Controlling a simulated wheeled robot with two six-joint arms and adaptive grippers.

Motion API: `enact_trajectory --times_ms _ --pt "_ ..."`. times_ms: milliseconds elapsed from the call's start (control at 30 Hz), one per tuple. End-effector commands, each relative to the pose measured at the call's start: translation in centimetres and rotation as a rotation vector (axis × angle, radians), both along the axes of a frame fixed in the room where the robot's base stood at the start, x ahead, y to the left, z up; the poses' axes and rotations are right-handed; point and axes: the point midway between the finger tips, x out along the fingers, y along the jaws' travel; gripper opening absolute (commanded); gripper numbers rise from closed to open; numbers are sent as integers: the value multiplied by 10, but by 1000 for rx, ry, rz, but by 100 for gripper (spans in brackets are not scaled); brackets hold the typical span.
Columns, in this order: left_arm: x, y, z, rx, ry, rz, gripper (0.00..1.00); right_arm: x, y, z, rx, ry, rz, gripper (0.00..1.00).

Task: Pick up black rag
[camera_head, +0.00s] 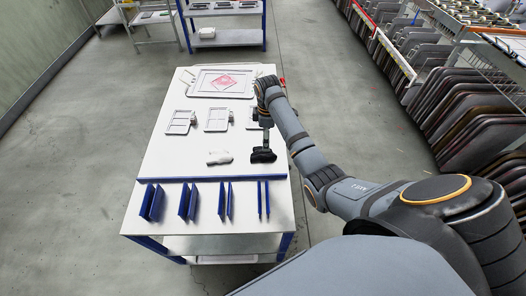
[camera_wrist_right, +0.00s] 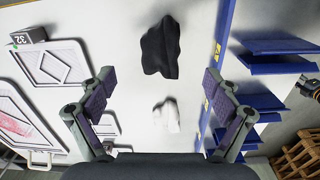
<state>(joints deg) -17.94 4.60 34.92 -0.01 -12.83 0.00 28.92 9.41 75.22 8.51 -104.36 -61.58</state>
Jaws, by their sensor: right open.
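The black rag (camera_head: 263,156) lies crumpled on the white table top, near the blue strip at the table's front. In the right wrist view the black rag (camera_wrist_right: 160,48) lies beyond the fingertips, between their lines and apart from them. My right gripper (camera_head: 266,138) hangs over the table close to the rag; its exact height is hard to tell. In the wrist view my right gripper (camera_wrist_right: 157,75) has its two fingers wide apart with nothing between them. My left gripper is not in view.
A white rag (camera_head: 219,158) lies left of the black one. Blue upright dividers (camera_head: 188,201) line the table's (camera_head: 160,150) front edge. Grey frames (camera_head: 180,122) and a large tray with a red diamond (camera_head: 224,82) lie farther back. Racks of dark panels (camera_head: 470,120) stand at the right.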

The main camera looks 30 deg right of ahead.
Motion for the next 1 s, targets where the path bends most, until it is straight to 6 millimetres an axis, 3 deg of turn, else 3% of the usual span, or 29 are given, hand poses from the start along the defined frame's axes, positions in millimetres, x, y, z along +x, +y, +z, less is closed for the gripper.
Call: enact_trajectory --times_ms 67,167,433,700,933,1000 --pt "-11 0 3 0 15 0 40 -1 1 -14 1 4 0 90" --pt "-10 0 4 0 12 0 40 -1 1 -28 0 2 0 90" --pt "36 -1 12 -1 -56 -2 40 -1 4 -42 1 3 0 90" --pt "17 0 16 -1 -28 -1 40 -1 10 -84 0 1 -1 90" --pt "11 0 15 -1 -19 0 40 -1 10 -87 -1 -1 -1 90" --pt "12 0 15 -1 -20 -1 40 -1 10 -87 -1 -1 -1 83"
